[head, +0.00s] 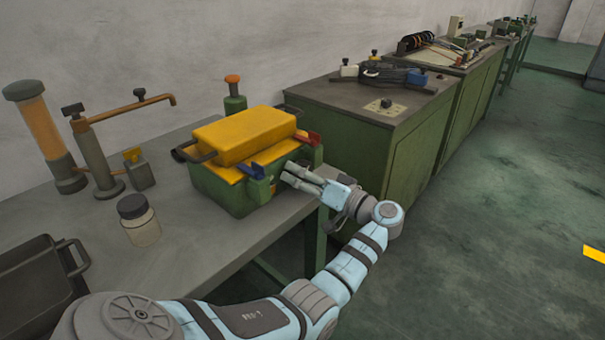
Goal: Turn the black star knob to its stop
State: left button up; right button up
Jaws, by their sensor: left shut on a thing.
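A green box-like machine (228,192) with a yellow lid (245,136) stands on the grey bench. A blue lever (255,170) and a red lever (306,138) sit on its right side. My left gripper (291,176) is at that side, fingers pointing left at it. It is shut on a small part there, apparently the black star knob, which the fingers and the viewing angle mostly hide. I cannot see the knob's shape or how far it is turned. My right gripper is not in view.
A jar (139,220), a dark bin (38,280), and a stand with an orange arm (95,150) are on the bench (185,262). A green cabinet (385,140) with tools on top stands behind. The floor at right is clear.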

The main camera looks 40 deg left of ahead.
pick_arm(q)
jog(key=shift+m, duration=0.4)
jog(key=o, duration=1.2)
jog(key=shift+c, duration=0.2)
jog(key=d, duration=1.2)
jog(key=shift+w, duration=0.25)
